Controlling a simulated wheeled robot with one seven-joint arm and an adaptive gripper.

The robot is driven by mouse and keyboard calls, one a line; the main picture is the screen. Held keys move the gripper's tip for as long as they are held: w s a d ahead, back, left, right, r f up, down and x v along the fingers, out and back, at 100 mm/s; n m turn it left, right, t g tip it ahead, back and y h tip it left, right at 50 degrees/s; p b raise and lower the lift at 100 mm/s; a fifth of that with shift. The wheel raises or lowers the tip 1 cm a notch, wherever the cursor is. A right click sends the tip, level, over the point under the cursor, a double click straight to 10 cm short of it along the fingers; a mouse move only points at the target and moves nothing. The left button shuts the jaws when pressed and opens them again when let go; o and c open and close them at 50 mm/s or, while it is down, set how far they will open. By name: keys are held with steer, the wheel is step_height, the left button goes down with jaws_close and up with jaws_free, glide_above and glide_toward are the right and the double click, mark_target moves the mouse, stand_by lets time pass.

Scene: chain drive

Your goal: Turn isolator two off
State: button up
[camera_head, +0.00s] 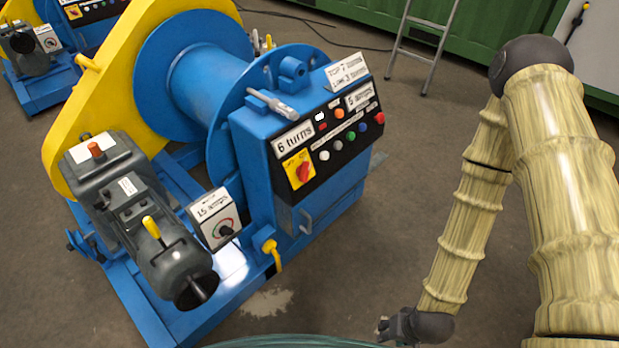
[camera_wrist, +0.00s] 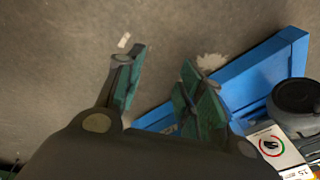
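A red rotary switch on a yellow plate (camera_head: 299,169) sits at the left of the black control panel on the blue winch. The red handle stands roughly upright, slightly tilted. A white box with a round red-and-green dial and dark knob (camera_head: 224,229) stands beside the motor; it also shows at the lower right of the wrist view (camera_wrist: 271,145). I cannot read which control is isolator two. My gripper (camera_head: 394,328) is low in front of the winch, apart from both controls. In the wrist view its green-tipped fingers (camera_wrist: 163,64) are apart with only floor between them.
The blue winch frame (camera_head: 118,284) and grey motor (camera_head: 135,200) fill the left side. A second similar machine (camera_head: 30,58) stands at the back left. A ladder (camera_head: 434,58) leans by a green container (camera_head: 483,42). The floor (camera_head: 400,150) between winch and arm is clear.

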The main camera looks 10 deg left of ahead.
steer(key=w+a+t+y+b, duration=0.2)
steer(key=w+a+t+b, duration=0.15)
steer(key=w+a, duration=0.55)
steer(key=n+t+y+b, duration=0.1)
steer(key=t+y+b, duration=0.4)
steer(key=y+b, duration=0.3)
glide_toward(308, 171)
steer(key=shift+h, duration=0.6)
steer(key=x, duration=0.3)
steer(key=b+x, duration=0.1)
steer(key=x, duration=0.5)
steer(key=shift+a+r+b, duration=0.25)
steer(key=shift+a+b, duration=0.05)
steer(key=shift+a, duration=0.05)
jaws_close()
